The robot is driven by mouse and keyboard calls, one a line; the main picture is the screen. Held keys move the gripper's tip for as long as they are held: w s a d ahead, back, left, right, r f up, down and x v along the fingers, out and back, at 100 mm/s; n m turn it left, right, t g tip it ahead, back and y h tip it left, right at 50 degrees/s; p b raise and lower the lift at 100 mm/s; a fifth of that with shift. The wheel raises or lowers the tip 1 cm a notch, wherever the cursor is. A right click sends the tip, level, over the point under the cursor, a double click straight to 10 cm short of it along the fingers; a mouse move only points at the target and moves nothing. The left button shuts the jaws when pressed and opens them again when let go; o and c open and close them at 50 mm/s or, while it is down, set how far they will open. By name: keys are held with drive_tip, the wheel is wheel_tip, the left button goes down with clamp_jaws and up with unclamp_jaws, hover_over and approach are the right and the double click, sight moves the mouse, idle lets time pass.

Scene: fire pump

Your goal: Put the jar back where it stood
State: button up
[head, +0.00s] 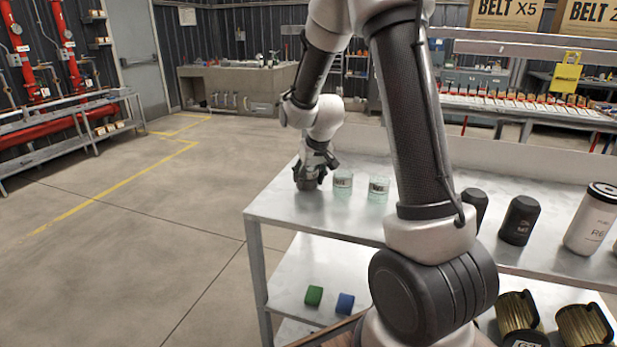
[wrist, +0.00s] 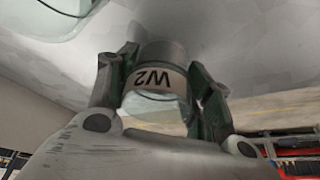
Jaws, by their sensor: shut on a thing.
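My gripper (head: 314,168) is low over the left end of the metal table's top (head: 290,213). In the wrist view its two fingers (wrist: 165,68) are shut on a jar (wrist: 153,79) with a grey end, a clear glass part and a label reading W2, upside down in the picture. In the head view the held jar is mostly hidden by the gripper. I cannot tell whether it touches the table top. Two clear labelled jars stand to its right: a nearer one (head: 342,184) and a farther one (head: 378,189).
Dark containers (head: 519,221) and a white canister (head: 591,219) stand farther right on the table. The lower shelf holds a green block (head: 314,295), a blue block (head: 345,303) and brass-coloured rolls (head: 519,314). The table's left edge is close to my gripper; open floor lies beyond.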

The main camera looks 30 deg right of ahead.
drive_tip(key=o, duration=1.2)
drive_tip(key=shift+f, duration=0.1)
drive_tip(key=v, duration=1.1)
drive_tip(key=s+r, duration=0.2)
drive_tip(key=s, duration=0.7)
drive_tip(key=s+r, duration=0.3)
drive_tip(key=s, duration=0.7)
drive_tip(key=s+a+r, duration=0.1)
drive_tip(key=s+r, duration=0.2)
drive_tip(key=s, duration=0.6)
drive_tip(key=shift+s, duration=0.2)
